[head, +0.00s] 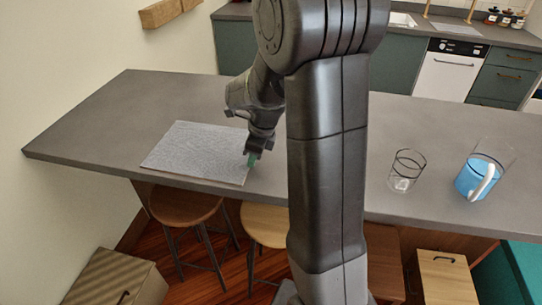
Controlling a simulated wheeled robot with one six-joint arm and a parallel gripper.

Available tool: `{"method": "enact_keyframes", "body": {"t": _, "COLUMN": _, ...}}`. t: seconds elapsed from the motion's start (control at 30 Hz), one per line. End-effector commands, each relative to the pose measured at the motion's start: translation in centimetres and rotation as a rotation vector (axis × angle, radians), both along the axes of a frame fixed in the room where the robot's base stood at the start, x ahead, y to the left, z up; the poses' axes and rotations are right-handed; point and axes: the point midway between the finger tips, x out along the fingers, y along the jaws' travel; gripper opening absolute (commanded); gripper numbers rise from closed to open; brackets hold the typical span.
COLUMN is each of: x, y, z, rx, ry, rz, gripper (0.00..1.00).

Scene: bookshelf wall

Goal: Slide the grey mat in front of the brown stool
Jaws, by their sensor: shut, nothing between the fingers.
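The grey mat (192,152) lies flat on the grey counter (110,118), left of my arm, with its near edge close to the counter's front edge. My gripper (252,160) is shut and points down at the mat's right edge. I cannot tell whether its tips touch the mat. A round brown stool (184,205) stands under the counter's front edge below the mat. A lighter wooden stool (262,224) stands to its right, partly hidden by my arm. A darker reddish-brown seat (385,258) shows right of my arm, also partly hidden.
An empty glass (404,171) and a jug of blue liquid (480,177) stand on the counter right of my arm. The counter left of the mat is bare. A striped box (115,279) and a light wooden box (445,277) are on the floor.

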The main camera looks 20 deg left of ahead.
Motion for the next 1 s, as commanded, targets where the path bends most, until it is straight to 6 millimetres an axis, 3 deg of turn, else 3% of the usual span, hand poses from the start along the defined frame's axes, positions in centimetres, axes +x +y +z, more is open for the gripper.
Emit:
{"method": "enact_keyframes", "body": {"t": 0.3, "x": -2.3, "y": 9.0, "z": 0.3, "rx": -0.002, "ry": 0.003, "rz": 0.005, "gripper": 0.00}}
{"method": "enact_keyframes", "body": {"t": 0.43, "x": -2.8, "y": 11.4, "z": 0.2, "rx": 0.000, "ry": 0.001, "rz": 0.002, "gripper": 0.00}}
{"method": "enact_keyframes", "body": {"t": 0.6, "x": -3.1, "y": 12.5, "z": 0.0, "rx": 0.000, "ry": 0.001, "rz": 0.000, "gripper": 0.00}}
{"method": "enact_keyframes", "body": {"t": 1.0, "x": -2.9, "y": 12.3, "z": -0.1, "rx": 0.000, "ry": 0.001, "rz": -0.002, "gripper": 0.00}}
